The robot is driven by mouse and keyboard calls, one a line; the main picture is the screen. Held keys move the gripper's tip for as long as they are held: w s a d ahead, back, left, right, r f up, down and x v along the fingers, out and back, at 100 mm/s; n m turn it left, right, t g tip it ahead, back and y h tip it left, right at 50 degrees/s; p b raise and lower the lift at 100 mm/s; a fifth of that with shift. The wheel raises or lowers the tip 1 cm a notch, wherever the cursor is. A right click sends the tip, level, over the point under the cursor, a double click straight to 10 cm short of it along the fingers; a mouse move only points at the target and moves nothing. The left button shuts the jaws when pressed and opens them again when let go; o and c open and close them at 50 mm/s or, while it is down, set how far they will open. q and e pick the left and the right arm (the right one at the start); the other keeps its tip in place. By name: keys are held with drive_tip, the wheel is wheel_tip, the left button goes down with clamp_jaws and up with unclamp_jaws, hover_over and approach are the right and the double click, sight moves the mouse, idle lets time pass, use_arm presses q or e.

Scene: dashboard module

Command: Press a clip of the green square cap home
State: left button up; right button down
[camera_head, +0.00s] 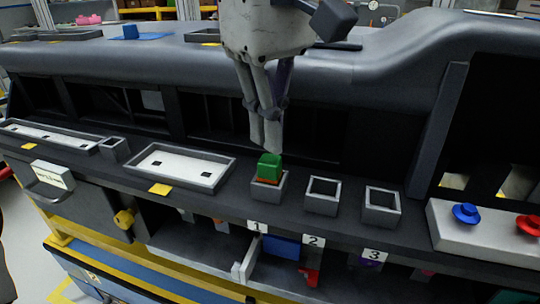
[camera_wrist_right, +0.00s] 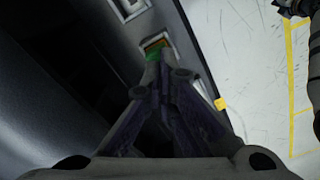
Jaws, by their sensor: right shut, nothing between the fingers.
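The green square cap (camera_head: 269,166) sits in the first small grey square frame (camera_head: 270,190), above the label 1. An orange-red band shows under the cap's green top, and the cap stands up above the frame's rim. My right gripper (camera_head: 265,148) points down with its fingers together and empty, its tips right above or behind the cap. I cannot tell whether they touch it. In the right wrist view the closed fingertips (camera_wrist_right: 157,60) cover part of the green cap (camera_wrist_right: 153,53).
Two empty square frames, a middle one (camera_head: 322,196) and a right one (camera_head: 381,206), stand beside the cap. A shallow white tray (camera_head: 180,168) lies to the left. A panel with a blue button (camera_head: 466,213) and a red button (camera_head: 529,225) is at the right. The dashboard (camera_head: 400,50) rises behind.

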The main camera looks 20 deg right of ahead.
drive_tip(key=shift+f, duration=1.4)
idle(0.9)
drive_tip(key=shift+r, duration=4.1)
drive_tip(key=shift+f, duration=0.1)
